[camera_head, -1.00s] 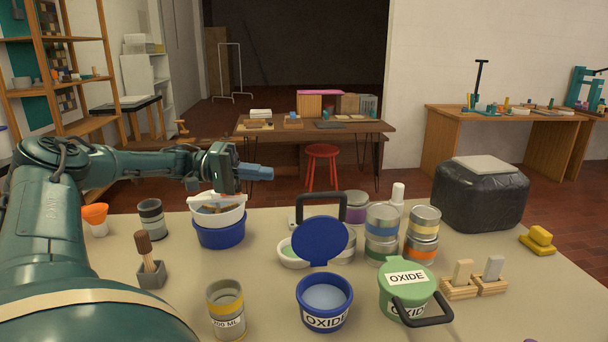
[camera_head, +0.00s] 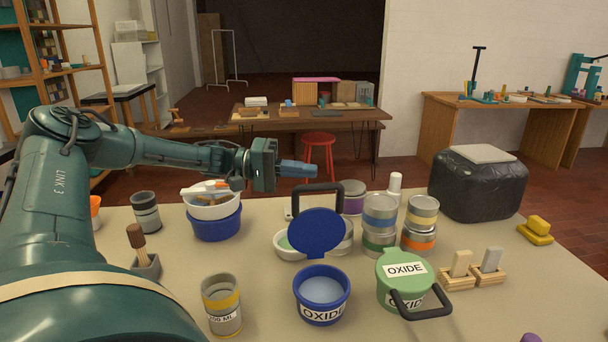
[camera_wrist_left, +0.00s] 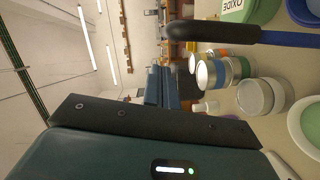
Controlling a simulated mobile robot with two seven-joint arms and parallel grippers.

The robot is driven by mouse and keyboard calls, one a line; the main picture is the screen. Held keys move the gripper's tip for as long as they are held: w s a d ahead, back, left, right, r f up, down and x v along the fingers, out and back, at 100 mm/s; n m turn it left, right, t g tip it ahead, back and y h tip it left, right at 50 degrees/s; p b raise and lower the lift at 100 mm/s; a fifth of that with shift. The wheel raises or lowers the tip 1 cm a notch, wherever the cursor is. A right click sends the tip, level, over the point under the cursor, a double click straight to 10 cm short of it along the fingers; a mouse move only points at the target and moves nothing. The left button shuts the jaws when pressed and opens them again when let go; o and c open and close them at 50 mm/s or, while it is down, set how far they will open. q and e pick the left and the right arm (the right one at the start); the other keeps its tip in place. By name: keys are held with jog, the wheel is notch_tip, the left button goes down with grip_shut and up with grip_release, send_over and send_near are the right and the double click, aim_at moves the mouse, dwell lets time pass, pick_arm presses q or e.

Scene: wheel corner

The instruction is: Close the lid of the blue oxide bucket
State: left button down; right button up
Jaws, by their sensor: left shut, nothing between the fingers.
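The blue oxide bucket (camera_head: 322,308) stands upright near the front middle of the table. Its round blue lid (camera_head: 317,233) stands open at the back of the bucket, with a dark loop handle (camera_head: 318,187) behind it. My left gripper (camera_head: 312,169) is shut and empty, in the air behind and above the raised lid, apart from it. In the left wrist view the shut fingers (camera_wrist_left: 161,86) point away, and the dark handle bar (camera_wrist_left: 215,31) and the blue lid's edge (camera_wrist_left: 290,39) show at upper right. My right gripper is not in view.
A green oxide bucket (camera_head: 390,293) with its lid shut stands just right. Stacked cans (camera_head: 380,226) stand behind it. A blue tub (camera_head: 216,227) with a white bowl is at left, and a yellow-banded can (camera_head: 222,310) in front.

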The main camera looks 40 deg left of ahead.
pick_arm(q)
jog(key=shift+s+d+f+p, duration=0.3)
jog(key=shift+s+d+p, duration=0.3)
jog(key=shift+s+d, duration=0.3)
jog(key=shift+w, duration=0.1)
